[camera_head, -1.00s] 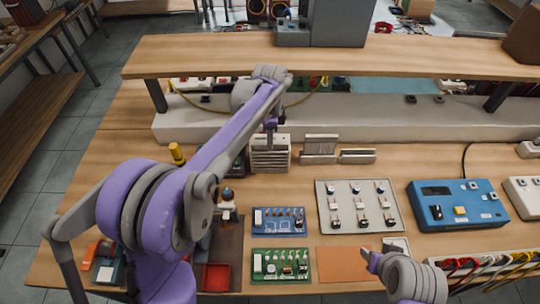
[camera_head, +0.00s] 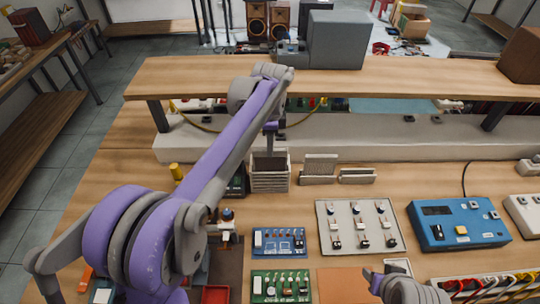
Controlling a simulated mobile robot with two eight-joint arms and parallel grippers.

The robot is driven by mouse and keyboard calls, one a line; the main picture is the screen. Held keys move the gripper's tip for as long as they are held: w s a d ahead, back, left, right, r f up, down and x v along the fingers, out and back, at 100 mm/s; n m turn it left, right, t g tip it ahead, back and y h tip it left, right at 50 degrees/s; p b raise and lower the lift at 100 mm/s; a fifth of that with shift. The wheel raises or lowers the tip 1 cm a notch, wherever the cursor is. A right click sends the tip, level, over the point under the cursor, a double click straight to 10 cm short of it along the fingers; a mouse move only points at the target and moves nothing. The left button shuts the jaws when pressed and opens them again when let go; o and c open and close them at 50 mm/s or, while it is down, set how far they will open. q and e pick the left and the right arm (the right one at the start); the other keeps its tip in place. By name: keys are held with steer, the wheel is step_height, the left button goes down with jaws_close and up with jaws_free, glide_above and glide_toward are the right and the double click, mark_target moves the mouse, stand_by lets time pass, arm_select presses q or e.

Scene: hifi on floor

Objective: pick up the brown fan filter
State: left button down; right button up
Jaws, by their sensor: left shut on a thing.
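My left gripper (camera_head: 270,127) is above a pale slotted rack (camera_head: 269,183) at the middle of the bench. It is shut on a thin, dark brownish piece, which I take to be the brown fan filter (camera_head: 269,161). The filter hangs upright below the fingers, its lower part at or inside the rack's opening. Its lower edge is hidden, so I cannot tell whether it touches the rack. My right gripper (camera_head: 374,279) is low near the bottom edge, over the front of the bench, and its jaws do not show clearly.
Two beige finned blocks (camera_head: 320,168) stand right of the rack. A raised wooden shelf (camera_head: 420,80) crosses behind my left gripper. Circuit boards (camera_head: 279,243), a switch panel (camera_head: 358,226) and a blue device (camera_head: 458,213) lie in front.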

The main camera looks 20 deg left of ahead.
arm_select(q)
step_height(320, 180, up, 19)
steer(key=p, duration=0.3)
steer(key=shift+f+p, duration=0.15)
steer(key=shift+p, duration=0.15)
arm_select(e)
steer(key=w+r, duration=0.3)
steer(key=r, duration=0.2)
steer(key=shift+r+t, duration=0.3)
steer(key=shift+t, duration=0.1)
